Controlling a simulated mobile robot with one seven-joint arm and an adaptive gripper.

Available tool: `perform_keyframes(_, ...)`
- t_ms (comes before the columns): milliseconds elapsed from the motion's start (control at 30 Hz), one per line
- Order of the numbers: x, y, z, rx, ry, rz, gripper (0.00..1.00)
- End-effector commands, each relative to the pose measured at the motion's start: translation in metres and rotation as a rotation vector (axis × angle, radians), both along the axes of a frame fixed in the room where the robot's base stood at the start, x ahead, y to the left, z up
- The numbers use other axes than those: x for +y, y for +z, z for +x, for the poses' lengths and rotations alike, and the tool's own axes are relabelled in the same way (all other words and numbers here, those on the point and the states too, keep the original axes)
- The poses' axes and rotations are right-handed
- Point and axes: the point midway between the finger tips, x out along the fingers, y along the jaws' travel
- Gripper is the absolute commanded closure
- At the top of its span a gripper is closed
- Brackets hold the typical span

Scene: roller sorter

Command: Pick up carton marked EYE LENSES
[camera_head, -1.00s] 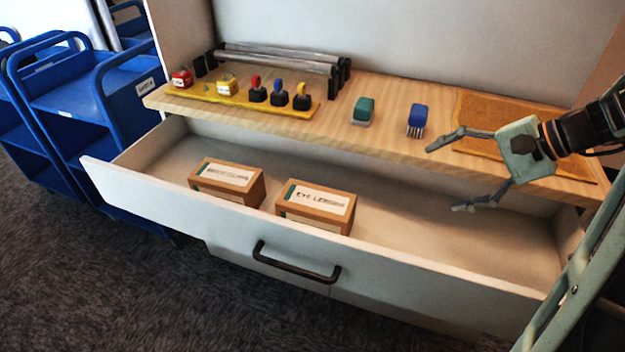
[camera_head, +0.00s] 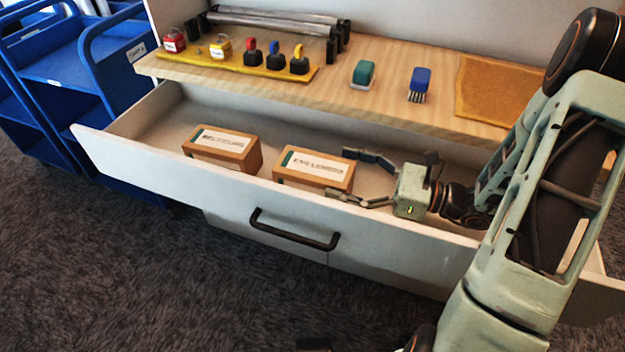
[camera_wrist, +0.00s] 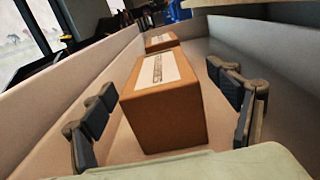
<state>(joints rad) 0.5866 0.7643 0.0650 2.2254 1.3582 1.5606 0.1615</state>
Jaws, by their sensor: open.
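The carton marked EYE LENSES (camera_head: 313,168) is a brown box with a white label and a green strip, lying in the open drawer. The end of its label lettering is hard to read. In the wrist view the carton (camera_wrist: 165,110) stands between my two fingers. My gripper (camera_head: 340,174) is open at the carton's right end, one finger on its far side and one on its near side. The fingers show gaps to the carton in the wrist view. A second, similar carton (camera_head: 222,149) lies to the left, its label too blurred to read.
The drawer's front wall (camera_head: 190,181) with a dark handle (camera_head: 293,231) runs close beside my gripper. Above and behind is a wooden shelf (camera_head: 390,70) with stamps, brushes and an orange mat (camera_head: 500,90). Blue carts (camera_head: 80,75) stand at the left.

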Motion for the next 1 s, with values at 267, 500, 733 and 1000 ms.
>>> perform_keyframes(267, 0.026, -0.003, 0.006, -0.002, 0.004, -0.002, 0.18)
perform_keyframes(500, 0.056, -0.002, 0.016, -0.001, 0.002, -0.003, 0.18)
perform_keyframes(733, 0.059, -0.001, 0.018, -0.001, 0.000, -0.003, 0.18)
perform_keyframes(1000, 0.059, -0.001, 0.018, -0.001, 0.000, -0.003, 0.42)
